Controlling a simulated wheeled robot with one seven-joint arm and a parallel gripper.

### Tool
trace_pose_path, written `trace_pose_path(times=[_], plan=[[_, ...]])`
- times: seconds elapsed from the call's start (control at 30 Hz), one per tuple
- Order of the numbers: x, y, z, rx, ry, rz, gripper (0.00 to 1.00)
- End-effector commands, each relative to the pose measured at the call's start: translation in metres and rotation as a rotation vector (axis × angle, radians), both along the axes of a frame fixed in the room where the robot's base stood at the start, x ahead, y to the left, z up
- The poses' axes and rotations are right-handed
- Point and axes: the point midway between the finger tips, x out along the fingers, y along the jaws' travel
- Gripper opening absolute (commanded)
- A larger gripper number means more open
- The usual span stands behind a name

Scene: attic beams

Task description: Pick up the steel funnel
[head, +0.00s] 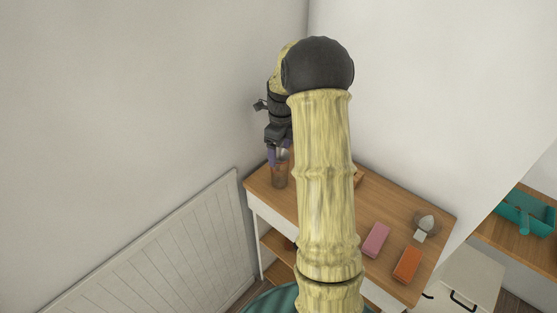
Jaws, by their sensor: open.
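A small grey, shiny shape that looks like the steel funnel (283,153) shows right at the fingers, at the top of a brown see-through jar (280,175). The fingers and the small size hide most of it. I cannot tell whether the fingers touch it, or whether it sits in the jar's mouth.
My arm hides the desk's middle. A pink block (376,239), an orange block (407,264) and a pale rounded object (427,222) are on the desk's right part. A teal bin (525,213) stands on a shelf at the right. Walls close in behind and left.

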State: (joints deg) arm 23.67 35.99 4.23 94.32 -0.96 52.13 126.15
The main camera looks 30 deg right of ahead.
Motion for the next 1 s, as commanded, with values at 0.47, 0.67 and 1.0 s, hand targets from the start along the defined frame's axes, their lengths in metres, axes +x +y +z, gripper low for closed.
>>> trace_pose_path(times=[0.47,0.67,1.0], plan=[[-0.002,0.007,-0.050,0.002,0.001,0.002,0.78],[-0.002,0.007,-0.051,0.001,0.001,0.001,0.78],[-0.002,0.007,-0.051,0.001,0.001,0.001,0.74]])
